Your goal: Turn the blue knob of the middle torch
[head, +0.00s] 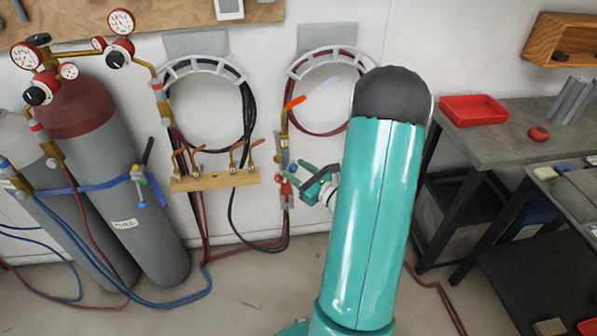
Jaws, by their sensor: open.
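A torch (284,158) with a brass and grey body hangs upright on the wall, left of my arm. A small blue knob (293,167) and a red knob (286,188) show on its lower part. I cannot tell for sure that this is the middle torch. My green gripper (302,181) is open, with its fingers pointing left at the torch by these knobs. Whether a finger touches the blue knob cannot be told. My arm and the gripper hide some of the space right of the torch.
A wooden rack (240,178) with several copper-coloured nozzles is on the wall at left. Hoses hang on two hangers (190,66). Gas cylinders (153,225) with gauges stand at the far left. A grey table (490,148) with a red tray (474,109) stands at right.

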